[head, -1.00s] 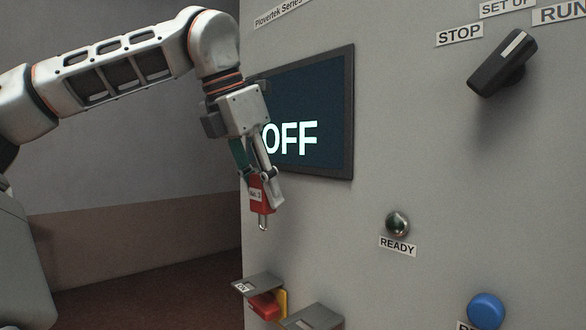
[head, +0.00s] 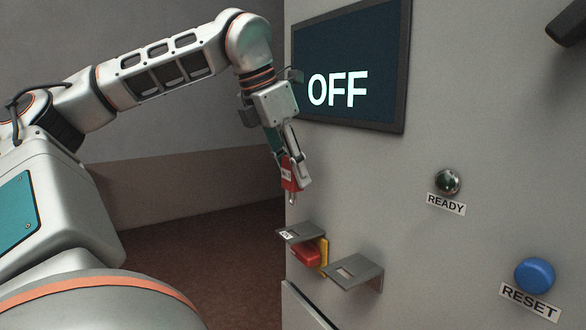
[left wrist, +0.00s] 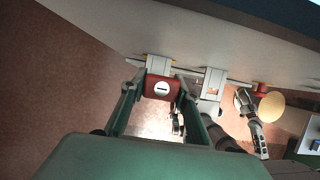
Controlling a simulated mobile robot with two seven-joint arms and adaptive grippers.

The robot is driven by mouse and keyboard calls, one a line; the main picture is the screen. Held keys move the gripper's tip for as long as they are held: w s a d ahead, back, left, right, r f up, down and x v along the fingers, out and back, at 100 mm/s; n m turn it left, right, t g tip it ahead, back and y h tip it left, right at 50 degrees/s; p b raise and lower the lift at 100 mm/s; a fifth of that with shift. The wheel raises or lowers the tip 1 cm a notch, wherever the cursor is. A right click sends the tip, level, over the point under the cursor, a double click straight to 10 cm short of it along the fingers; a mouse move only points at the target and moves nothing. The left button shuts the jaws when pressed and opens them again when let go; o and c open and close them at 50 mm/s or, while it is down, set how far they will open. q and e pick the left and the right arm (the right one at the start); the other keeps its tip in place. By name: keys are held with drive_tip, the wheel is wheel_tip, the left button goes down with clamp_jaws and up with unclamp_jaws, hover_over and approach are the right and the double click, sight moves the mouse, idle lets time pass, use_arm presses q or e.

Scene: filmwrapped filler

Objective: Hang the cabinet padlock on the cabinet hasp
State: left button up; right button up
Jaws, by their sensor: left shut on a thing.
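My left gripper (head: 291,180) is shut on a small red padlock (head: 287,176) with a pale label. It holds the padlock in the air with the metal shackle pointing down, in front of the cabinet below the screen. In the left wrist view the padlock's red end with a round keyhole disc (left wrist: 162,88) shows between the fingers. Below it in the head view, two grey slotted brackets stick out of the cabinet: a labelled one (head: 293,233) and another to its right (head: 366,268). I cannot tell which is the hasp. The padlock appears apart from both.
A red and yellow fitting (head: 307,254) sits under the labelled bracket. The cabinet (head: 420,130) carries a screen (head: 350,55) reading OFF, a READY lamp (head: 447,182) and a blue RESET button (head: 535,274). Grey jointed parts (left wrist: 250,115), perhaps my right arm, show in the left wrist view.

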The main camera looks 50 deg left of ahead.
sight(293, 186)
use_arm(q)
drive_tip(key=shift+f+b, duration=0.4)
drive_tip(key=shift+f, duration=0.2)
drive_tip(key=shift+f+b, duration=0.5)
drive_tip(key=shift+f, duration=0.15)
drive_tip(key=shift+f+b, duration=0.4)
drive_tip(key=shift+f, duration=0.1)
drive_tip(key=shift+f+b, duration=1.05)
drive_tip(key=shift+f, duration=0.3)
drive_tip(key=shift+f+b, duration=1.2)
drive_tip(key=shift+f, duration=0.3)
use_arm(e)
drive_tip(key=shift+y, duration=0.3)
drive_tip(key=shift+w+a+f, duration=0.1)
drive_tip(key=shift+a+f, duration=0.2)
drive_tip(key=shift+f, duration=0.55)
drive_tip(key=shift+w+a+f, duration=0.1)
drive_tip(key=shift+a+f, duration=0.2)
drive_tip(key=shift+f, duration=0.6)
drive_tip(key=shift+w+a+f, duration=0.1)
drive_tip(key=shift+a+f, duration=0.2)
drive_tip(key=shift+f, duration=0.55)
use_arm(q)
drive_tip(key=shift+f, duration=0.3)
use_arm(e)
drive_tip(key=shift+f, duration=0.1)
use_arm(q)
drive_tip(key=o, duration=1.3)
use_arm(e)
drive_tip(key=shift+s+f, duration=0.1)
